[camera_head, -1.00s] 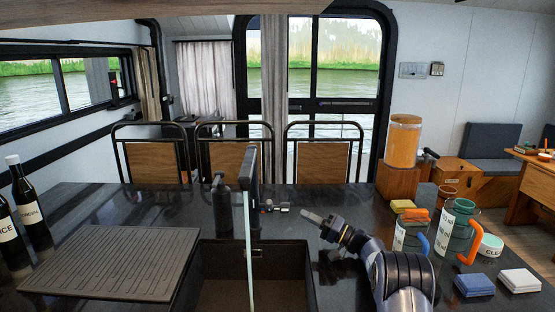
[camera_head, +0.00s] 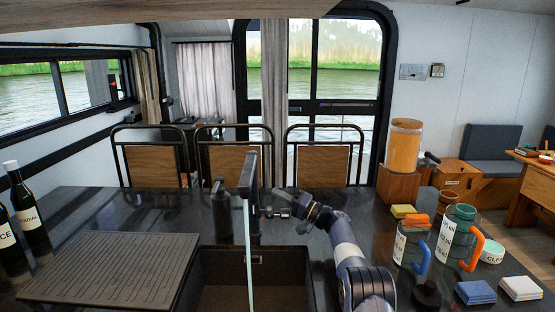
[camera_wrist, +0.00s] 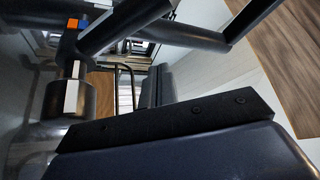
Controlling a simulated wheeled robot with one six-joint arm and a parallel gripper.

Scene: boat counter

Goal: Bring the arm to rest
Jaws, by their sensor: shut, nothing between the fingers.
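My arm reaches up from the lower right of the head view over the dark counter (camera_head: 120,205). My gripper (camera_head: 284,196) is beside the black faucet (camera_head: 249,185) and its side lever (camera_head: 272,213). The gripper is shut and empty; whether it touches the lever I cannot tell. In the wrist view the shut fingers (camera_wrist: 157,88) show in the middle, with dark faucet tubes (camera_wrist: 125,22) close by. A pale, thin stream (camera_head: 248,260) falls from the faucet into the sink (camera_head: 215,262).
A ribbed drain board (camera_head: 110,265) and bottles (camera_head: 28,215) are left of the sink. A dark bottle (camera_head: 221,210) stands behind it. Jugs (camera_head: 455,235), a sponge (camera_head: 403,211) and cloths (camera_head: 475,292) are at right. Chairs (camera_head: 320,163) line the far edge.

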